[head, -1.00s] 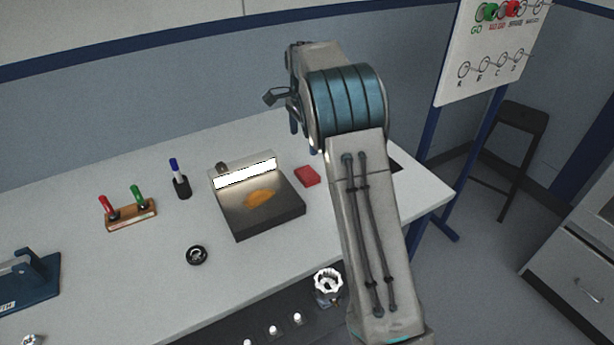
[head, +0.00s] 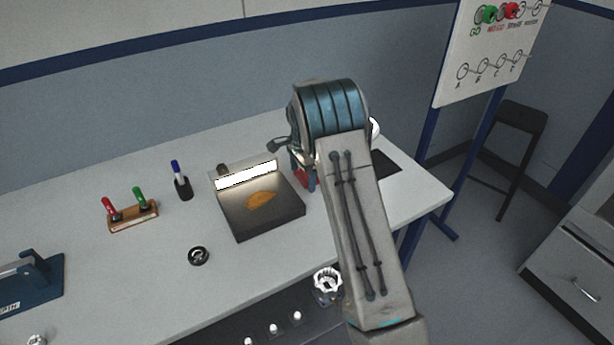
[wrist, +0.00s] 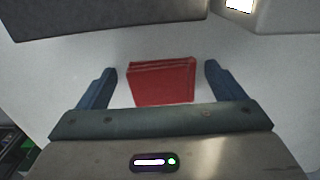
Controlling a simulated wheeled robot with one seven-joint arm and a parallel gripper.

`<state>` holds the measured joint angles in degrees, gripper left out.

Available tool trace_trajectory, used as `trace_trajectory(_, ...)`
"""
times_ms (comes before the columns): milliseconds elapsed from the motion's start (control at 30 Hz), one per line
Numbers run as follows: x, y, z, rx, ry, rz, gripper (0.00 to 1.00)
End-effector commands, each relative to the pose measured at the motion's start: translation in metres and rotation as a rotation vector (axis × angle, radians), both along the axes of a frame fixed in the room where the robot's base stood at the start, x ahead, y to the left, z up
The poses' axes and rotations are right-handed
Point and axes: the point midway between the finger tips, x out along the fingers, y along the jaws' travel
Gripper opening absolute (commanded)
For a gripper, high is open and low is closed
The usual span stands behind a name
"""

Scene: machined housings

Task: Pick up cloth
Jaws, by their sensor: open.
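The cloth is a small folded red piece (wrist: 162,83) lying on the light table, seen in the wrist view between my two blue fingers. In the head view only a bit of the red cloth (head: 301,178) shows, mostly hidden behind my arm and fingers. My gripper (wrist: 160,78) is open, with one finger on each side of the cloth and a gap to each. I cannot tell how far above the table the fingertips are.
A dark tray (head: 270,222) with an orange patch lies just left of the cloth. A pen holder (head: 183,187), a rack with red and green handled tools (head: 133,215) and a round black part (head: 199,256) stand further left. A dark flat patch (head: 385,163) lies right of my arm.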

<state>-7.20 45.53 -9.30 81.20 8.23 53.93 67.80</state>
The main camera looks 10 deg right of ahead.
Motion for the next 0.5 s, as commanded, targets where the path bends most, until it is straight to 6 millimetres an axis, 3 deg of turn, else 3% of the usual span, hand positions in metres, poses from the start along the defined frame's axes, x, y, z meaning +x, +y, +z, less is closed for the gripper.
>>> trace_trajectory(200, 0.0, -0.0001, -0.0011, 0.0, -0.001, 0.0, 0.89)
trace_trajectory(367, 0.0, -0.0001, -0.0009, 0.0, 0.0, 0.0, 0.45)
trace_trajectory(500, 0.0, -0.0001, -0.0007, 0.0, -0.001, 0.0, 0.41)
